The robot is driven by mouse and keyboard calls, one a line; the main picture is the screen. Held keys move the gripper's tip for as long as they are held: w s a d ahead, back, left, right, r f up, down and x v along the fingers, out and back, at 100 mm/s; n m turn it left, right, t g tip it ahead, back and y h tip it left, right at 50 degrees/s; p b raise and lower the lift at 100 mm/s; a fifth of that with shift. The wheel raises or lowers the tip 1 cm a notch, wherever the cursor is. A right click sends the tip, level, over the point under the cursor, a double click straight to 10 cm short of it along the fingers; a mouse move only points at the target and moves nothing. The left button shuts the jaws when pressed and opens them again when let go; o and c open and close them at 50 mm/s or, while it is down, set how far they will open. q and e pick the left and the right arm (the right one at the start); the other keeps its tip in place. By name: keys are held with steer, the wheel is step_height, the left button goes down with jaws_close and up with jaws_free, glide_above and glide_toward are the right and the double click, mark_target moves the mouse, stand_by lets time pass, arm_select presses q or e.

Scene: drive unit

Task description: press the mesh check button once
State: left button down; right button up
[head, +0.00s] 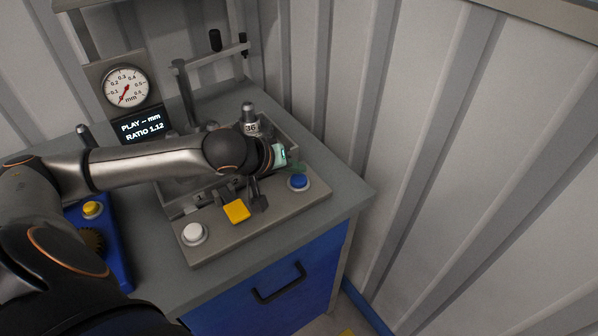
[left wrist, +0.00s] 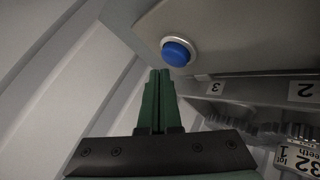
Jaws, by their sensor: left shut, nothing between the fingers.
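A blue button (head: 298,182) in a pale ring sits at the right end of the grey fixture's front ledge. A white button (head: 194,233) sits at the ledge's left end. No label shows which is the mesh check button. My left gripper (head: 297,167) is just behind the blue button, its green fingers partly hidden by the wrist. In the left wrist view the fingers (left wrist: 160,74) are shut and empty. Their tips point close to the blue button (left wrist: 177,52), with a small gap seen between them. My right gripper is not in view.
A yellow block (head: 237,211) and a dark lever-like part (head: 259,197) are between the buttons. Gears (left wrist: 285,130) lie beside the fingers. A dial (head: 125,87) and a display (head: 142,125) reading "PLAY -- mm, RATIO 1.12" stand behind. A corrugated wall (head: 430,120) is at right.

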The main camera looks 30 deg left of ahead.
arm_select(q)
steer(key=shift+r, duration=0.1)
step_height(320, 180, up, 4)
steer(key=p, duration=0.3)
steer(key=shift+f+p, duration=0.2)
steer(key=shift+p, duration=0.2)
step_height(320, 180, up, 2)
steer(key=shift+r+p, duration=0.25)
steer(key=shift+p, duration=0.7)
step_height(320, 180, up, 10)
glide_above(296, 181)
steer(key=shift+s, duration=0.1)
